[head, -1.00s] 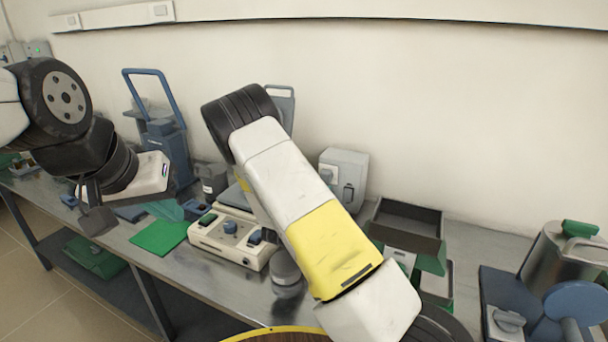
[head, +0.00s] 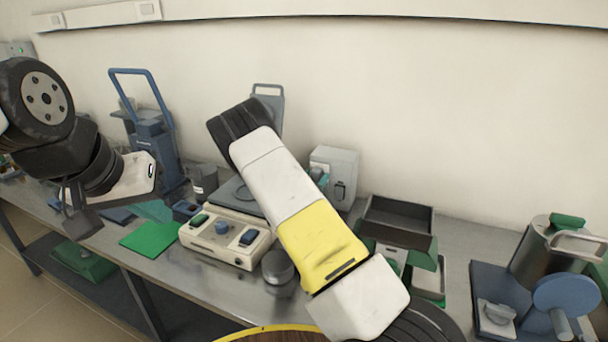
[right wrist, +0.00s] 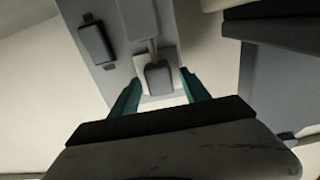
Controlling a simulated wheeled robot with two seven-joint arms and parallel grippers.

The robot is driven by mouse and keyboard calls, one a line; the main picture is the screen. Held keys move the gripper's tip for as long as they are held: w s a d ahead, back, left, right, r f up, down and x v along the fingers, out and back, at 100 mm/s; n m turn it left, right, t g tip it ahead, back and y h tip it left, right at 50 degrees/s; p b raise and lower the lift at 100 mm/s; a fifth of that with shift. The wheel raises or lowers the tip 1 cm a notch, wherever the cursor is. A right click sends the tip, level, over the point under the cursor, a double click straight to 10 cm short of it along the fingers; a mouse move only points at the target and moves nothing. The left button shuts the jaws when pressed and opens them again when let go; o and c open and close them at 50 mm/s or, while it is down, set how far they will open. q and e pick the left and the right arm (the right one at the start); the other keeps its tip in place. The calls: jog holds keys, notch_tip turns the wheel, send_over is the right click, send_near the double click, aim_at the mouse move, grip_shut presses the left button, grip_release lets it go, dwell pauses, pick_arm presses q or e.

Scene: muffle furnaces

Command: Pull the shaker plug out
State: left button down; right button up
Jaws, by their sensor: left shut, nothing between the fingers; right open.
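A grey plug (right wrist: 158,78) with a cord running upward sits at a pale socket box (right wrist: 112,72) in the right wrist view. My right gripper (right wrist: 160,88) is open, its teal fingers on either side of the plug with visible gaps. In the head view, a teal finger (head: 318,174) shows at the front of the white socket box (head: 344,163); my right arm hides much there. A beige unit with knobs (head: 222,256), apparently the shaker, stands left of my arm. My left gripper (head: 70,200) is shut and empty over the bench's left part.
A green mat (head: 153,238) and a blue-handled device (head: 155,150) are at left. A dark open tray (head: 400,218) stands right of the socket box. A metal vessel (head: 535,245) is at far right. Some bare metal bench (head: 450,240) lies between them.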

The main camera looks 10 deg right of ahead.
grip_shut()
dwell(1.3)
